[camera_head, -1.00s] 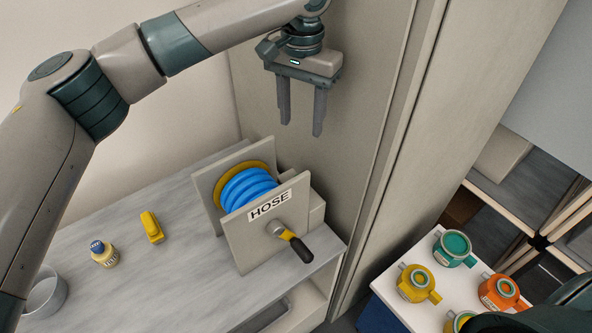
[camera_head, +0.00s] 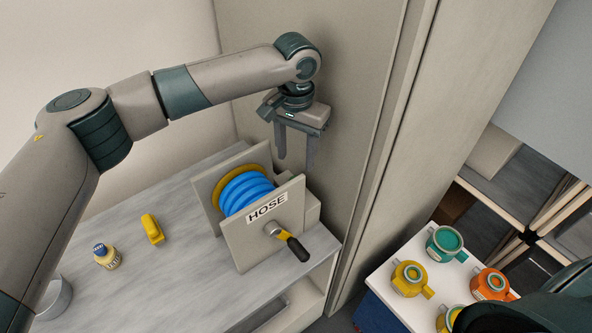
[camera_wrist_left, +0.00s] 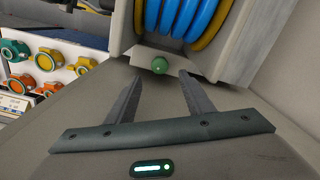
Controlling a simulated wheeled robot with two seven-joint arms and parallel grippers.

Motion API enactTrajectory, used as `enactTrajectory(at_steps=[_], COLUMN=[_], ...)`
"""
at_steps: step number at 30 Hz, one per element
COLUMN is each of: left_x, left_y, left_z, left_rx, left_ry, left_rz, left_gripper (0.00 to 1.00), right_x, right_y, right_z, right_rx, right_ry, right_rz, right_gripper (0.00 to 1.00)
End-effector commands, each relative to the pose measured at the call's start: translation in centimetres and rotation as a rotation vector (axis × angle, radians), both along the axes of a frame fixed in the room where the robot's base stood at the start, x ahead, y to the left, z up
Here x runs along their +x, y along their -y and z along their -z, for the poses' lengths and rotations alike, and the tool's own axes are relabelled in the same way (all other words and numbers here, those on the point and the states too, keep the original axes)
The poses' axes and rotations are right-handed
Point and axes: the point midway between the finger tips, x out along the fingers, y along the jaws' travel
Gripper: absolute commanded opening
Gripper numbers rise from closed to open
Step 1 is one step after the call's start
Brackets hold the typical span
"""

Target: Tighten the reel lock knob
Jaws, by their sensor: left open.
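The hose reel (camera_head: 266,240) has grey side plates, a blue coiled hose (camera_head: 246,189) and a HOSE label, and stands on the counter. A small round green knob (camera_wrist_left: 159,66) shows in the left wrist view on the reel's grey base, below the blue hose (camera_wrist_left: 181,18); I take it as the reel lock knob. The reel hides it in the head view. My left gripper (camera_head: 296,161) is open and empty, pointing down behind the reel. In the left wrist view its fingertips (camera_wrist_left: 161,79) lie to either side of the knob, apparently short of it. My right gripper is out of view.
A crank with a black handle (camera_head: 298,249) sticks out of the reel's front. A tall grey panel (camera_head: 350,120) stands close behind my left gripper. A yellow object (camera_head: 152,230) and a small bottle (camera_head: 107,257) stand on the counter (camera_head: 190,270). Coloured valve-like parts (camera_head: 446,244) sit at right.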

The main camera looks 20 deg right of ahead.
Motion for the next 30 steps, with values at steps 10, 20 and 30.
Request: enactTrajectory(at_steps=[10,20,30], left_x=[0.0,0.0,0.0], left_y=[0.0,0.0,0.0], left_z=[5.6,8.0,8.1], left_rx=[0.001,-0.001,0.000], left_ry=[-0.001,0.001,0.000], left_rz=[-0.001,-0.001,0.000], left_gripper=[0.48,0.48,0.31], right_x=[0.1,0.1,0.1], right_y=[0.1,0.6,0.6], right_z=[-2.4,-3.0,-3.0], right_rx=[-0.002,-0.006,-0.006], right_ry=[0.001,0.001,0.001], right_rz=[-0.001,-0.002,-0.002], right_gripper=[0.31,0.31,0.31])
